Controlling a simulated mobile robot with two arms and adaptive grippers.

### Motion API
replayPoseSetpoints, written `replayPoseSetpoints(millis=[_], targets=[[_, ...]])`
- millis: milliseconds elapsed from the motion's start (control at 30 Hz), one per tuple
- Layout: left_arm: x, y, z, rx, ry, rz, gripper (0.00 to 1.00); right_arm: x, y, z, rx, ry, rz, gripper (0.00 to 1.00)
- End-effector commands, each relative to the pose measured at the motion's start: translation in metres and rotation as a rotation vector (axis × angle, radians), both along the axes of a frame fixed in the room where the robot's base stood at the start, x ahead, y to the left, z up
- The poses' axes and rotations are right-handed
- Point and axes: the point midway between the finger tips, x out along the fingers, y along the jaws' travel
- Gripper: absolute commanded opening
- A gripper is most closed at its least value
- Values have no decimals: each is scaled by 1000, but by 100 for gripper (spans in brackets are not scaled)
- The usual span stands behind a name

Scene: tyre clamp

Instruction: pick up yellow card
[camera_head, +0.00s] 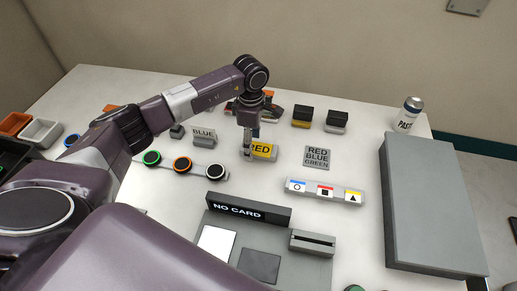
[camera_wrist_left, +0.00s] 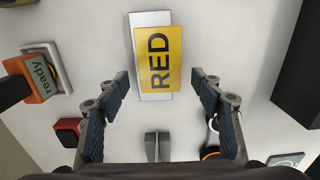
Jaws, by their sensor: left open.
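The yellow card (camera_head: 265,151) bears the word RED and sits with a pale holder block near the middle of the table. In the left wrist view the yellow card (camera_wrist_left: 172,75) lies ahead of the gripper, over a white block (camera_wrist_left: 151,18). My left gripper (camera_head: 246,152) points down at the left end of the card and hides part of it. In the left wrist view my left gripper (camera_wrist_left: 160,80) is open, with one finger on each side of the card's lower end and visible gaps to both. My right gripper is not in view.
A BLUE block (camera_head: 203,133) stands to the left, behind a row of round buttons (camera_head: 182,165). A symbol strip (camera_head: 323,191), a NO CARD sign (camera_head: 248,208) and a slotted block (camera_head: 312,242) are nearer. A large grey box (camera_head: 430,200) fills the right side.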

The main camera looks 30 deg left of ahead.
Motion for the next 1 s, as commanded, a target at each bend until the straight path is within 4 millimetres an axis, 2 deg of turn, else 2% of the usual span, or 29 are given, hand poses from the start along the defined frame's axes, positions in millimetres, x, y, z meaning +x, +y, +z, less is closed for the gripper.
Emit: replayPoseSetpoints(millis=[600, 933, 1000], targets=[[0, 0, -3, 0, 0, 0, 59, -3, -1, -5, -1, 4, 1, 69], [-1, 0, -3, -1, 3, 0, 23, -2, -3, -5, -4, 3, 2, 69], [-2, 0, -4, 0, 5, -1, 23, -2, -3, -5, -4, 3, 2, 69]])
